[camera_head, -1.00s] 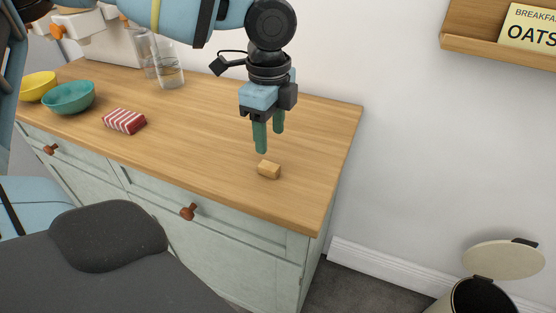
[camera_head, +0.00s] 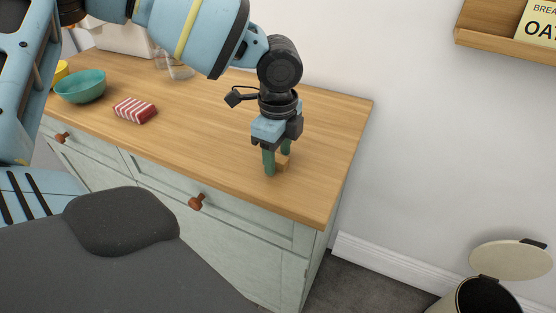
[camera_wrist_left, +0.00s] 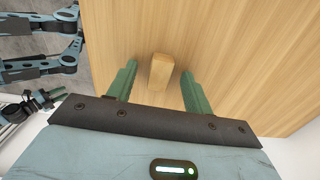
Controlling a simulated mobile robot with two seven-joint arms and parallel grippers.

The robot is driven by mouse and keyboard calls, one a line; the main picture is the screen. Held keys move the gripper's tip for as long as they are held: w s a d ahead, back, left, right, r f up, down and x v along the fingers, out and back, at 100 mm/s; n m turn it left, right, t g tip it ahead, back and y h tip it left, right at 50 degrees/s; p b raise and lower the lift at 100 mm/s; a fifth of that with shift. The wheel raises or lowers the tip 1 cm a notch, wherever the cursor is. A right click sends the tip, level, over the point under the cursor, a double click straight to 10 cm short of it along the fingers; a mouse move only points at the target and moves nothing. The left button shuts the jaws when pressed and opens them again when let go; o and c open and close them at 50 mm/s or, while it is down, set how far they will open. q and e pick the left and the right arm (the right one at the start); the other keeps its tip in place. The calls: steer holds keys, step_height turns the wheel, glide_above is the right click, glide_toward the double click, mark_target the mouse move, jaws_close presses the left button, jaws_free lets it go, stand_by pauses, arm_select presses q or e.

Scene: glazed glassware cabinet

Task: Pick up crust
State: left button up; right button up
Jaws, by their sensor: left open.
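The crust (camera_head: 283,161) is a small tan block on the wooden counter near its right end. In the head view my left gripper's fingers partly hide it. In the left wrist view the crust (camera_wrist_left: 161,72) lies between the two green fingertips, with a gap on each side. My left gripper (camera_head: 277,166) points down at the counter, open, its fingers on either side of the crust. It also shows in the left wrist view (camera_wrist_left: 159,80). My right gripper cannot be made out in the head view.
A red-and-white striped packet (camera_head: 135,110) and a teal bowl (camera_head: 80,87) stand left on the counter (camera_head: 205,120). A yellow bowl and glasses are partly hidden behind my arm. An open bin (camera_head: 487,296) stands on the floor at the right. Counter around the crust is clear.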

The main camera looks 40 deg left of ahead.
mark_target(278, 158)
arm_select(q)
steer(key=c, duration=0.9)
steer(key=shift+c, duration=0.8)
arm_select(e)
steer(key=shift+s, duration=0.3)
arm_select(q)
step_height(278, 158, up, 10)
arm_select(e)
steer(key=shift+w+r, duration=0.2)
steer(key=shift+w, duration=0.1)
